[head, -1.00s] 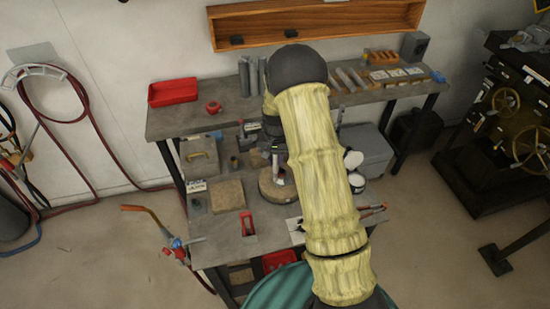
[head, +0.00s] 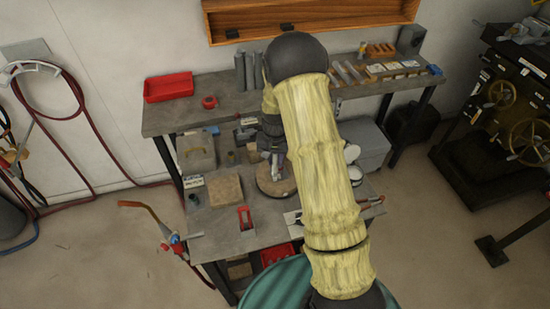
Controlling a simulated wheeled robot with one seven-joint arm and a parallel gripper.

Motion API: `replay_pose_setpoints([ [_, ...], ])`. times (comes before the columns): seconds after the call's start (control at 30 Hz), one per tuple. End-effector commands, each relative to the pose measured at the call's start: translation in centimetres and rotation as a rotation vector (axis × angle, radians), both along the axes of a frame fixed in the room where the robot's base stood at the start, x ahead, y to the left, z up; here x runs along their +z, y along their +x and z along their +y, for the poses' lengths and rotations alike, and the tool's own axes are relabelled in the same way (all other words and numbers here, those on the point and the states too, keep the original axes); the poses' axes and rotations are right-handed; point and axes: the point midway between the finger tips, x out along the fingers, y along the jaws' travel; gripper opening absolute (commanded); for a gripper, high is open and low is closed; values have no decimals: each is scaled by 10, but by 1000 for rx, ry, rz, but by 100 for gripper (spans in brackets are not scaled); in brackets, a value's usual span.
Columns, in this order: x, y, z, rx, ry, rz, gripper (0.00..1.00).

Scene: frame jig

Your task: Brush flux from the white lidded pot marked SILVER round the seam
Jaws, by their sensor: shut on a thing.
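My gripper (head: 276,160) points down over a round tan disc (head: 266,186) on the lower bench top. It is shut on a thin tool, too small and shaded to tell clearly. I cannot tell whether its tip touches anything. Two white round shapes, apparently a pot (head: 355,173) and another pot or lid (head: 351,153), show just right of my arm, which partly hides them. No SILVER marking can be read. The seam cannot be made out.
A raised back shelf holds a red tray (head: 169,87), a red ring (head: 209,102) and grey cylinders. A tan block (head: 225,190), a red stand (head: 245,218) and a grey box (head: 197,152) stand left of the disc. A torch (head: 170,240) hangs at the left edge.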

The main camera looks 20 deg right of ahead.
Motion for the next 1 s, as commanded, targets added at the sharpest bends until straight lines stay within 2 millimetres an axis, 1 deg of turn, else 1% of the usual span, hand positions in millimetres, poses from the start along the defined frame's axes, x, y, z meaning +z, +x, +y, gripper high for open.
replay_pose_setpoints([
  [0.13, 6, 1, 0, 0, -1, -2, 0],
  [0.9, 68, 1, 0, 0, -1, -3, 0],
  [1.0, 72, 1, 0, 0, -1, -2, 0],
])
